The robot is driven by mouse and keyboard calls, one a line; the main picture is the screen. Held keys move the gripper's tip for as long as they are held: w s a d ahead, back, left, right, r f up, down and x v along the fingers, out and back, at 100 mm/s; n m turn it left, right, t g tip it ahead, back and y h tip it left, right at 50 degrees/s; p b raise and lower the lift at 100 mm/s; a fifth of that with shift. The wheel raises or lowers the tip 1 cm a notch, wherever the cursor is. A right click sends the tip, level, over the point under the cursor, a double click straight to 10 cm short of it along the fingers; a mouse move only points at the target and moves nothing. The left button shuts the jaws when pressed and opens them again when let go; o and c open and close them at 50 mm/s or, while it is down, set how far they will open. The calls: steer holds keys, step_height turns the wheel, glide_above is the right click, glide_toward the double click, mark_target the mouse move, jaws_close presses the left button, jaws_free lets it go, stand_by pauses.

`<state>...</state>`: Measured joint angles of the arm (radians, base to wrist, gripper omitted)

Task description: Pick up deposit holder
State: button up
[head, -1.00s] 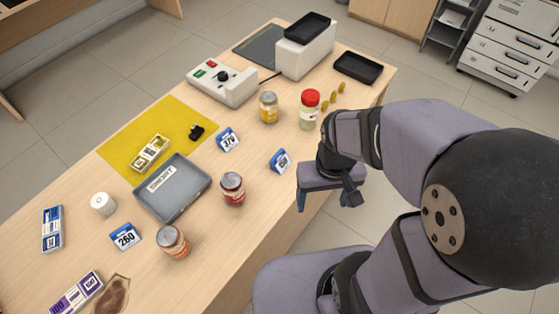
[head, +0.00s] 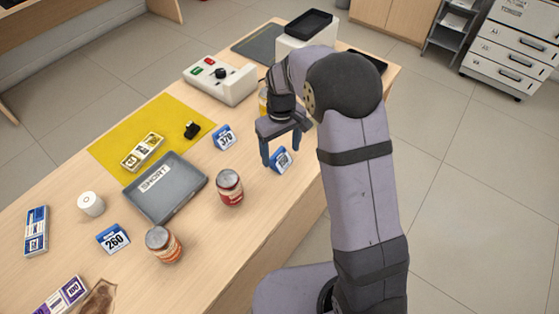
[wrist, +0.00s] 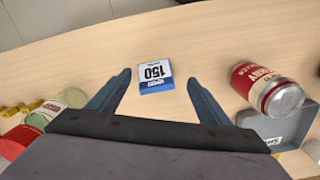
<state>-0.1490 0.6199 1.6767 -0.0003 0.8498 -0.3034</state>
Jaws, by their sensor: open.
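A small blue-and-white holder marked 150 (head: 281,161) stands on the counter near its right edge. In the wrist view this holder (wrist: 155,76) appears between the two fingertips, with a smaller word by the number that I cannot read surely. My gripper (head: 282,152) is open and points down above it. The gripper (wrist: 158,78) has nothing between its fingers that touches them. Similar blue holders marked 370 (head: 223,137) and 260 (head: 113,239) stand farther left on the counter.
A red-labelled jar (head: 229,188) stands left of the gripper; it also shows in the wrist view (wrist: 268,88). Another jar (head: 163,245), a grey tray marked SHORT (head: 180,203) and a yellow mat (head: 120,152) lie farther left. A red-lidded jar (wrist: 18,142) is on the other side.

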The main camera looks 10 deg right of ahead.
mark_target(279, 155)
steer(key=shift+w+a+r+n, duration=0.15)
steer(key=shift+w+r+n, duration=0.55)
steer(key=shift+w+r, duration=0.45)
steer(key=shift+s+n, duration=0.25)
steer(key=shift+n, duration=0.45)
steer(key=shift+s+n, duration=0.2)
steer(key=shift+n, duration=0.5)
steer(key=shift+f, duration=0.15)
steer(key=shift+w+f+p, duration=0.1)
steer(key=shift+f+p, duration=0.9)
steer(key=shift+f, duration=2.55)
steer(key=c, duration=1.1)
